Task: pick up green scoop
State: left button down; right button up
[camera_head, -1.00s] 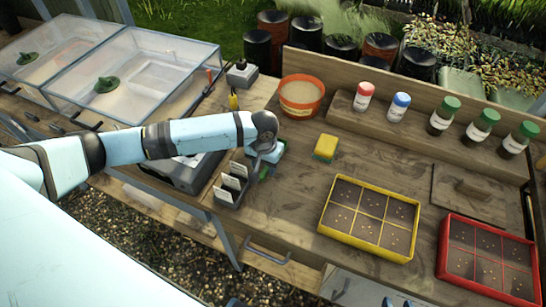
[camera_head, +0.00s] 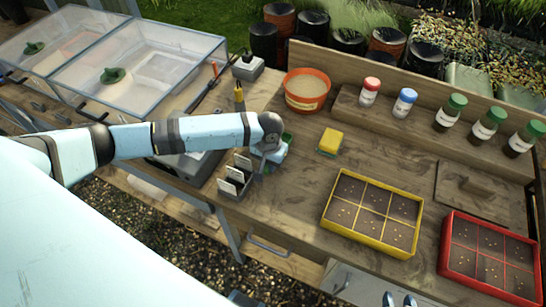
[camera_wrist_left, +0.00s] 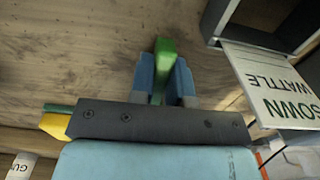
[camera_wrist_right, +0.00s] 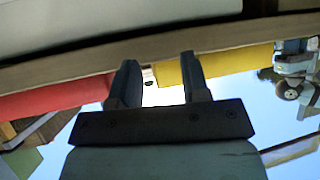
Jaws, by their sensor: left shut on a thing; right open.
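My left gripper (camera_head: 268,160) is over the bench, beside the tag holder. In the left wrist view its fingers (camera_wrist_left: 163,82) are shut on the green scoop (camera_wrist_left: 165,57), a narrow green part of which shows between them. The rest of the scoop is hidden by the gripper, and I cannot tell how far it is above the wood. My right gripper (camera_head: 400,301) is at the bottom edge of the head view, in front of the bench. In the right wrist view its fingers (camera_wrist_right: 160,82) are apart and empty.
A tag holder (camera_head: 233,188) stands close beside my left gripper. A yellow sponge (camera_head: 331,139), an orange pot (camera_head: 306,91), a yellow seed tray (camera_head: 372,215) and a red tray (camera_head: 490,258) are to the right. Bottles line the back shelf. Bare wood lies between them.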

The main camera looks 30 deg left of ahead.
pick_arm(q)
notch_tip(320, 180, up, 20)
dwell(0.5)
dwell(0.4)
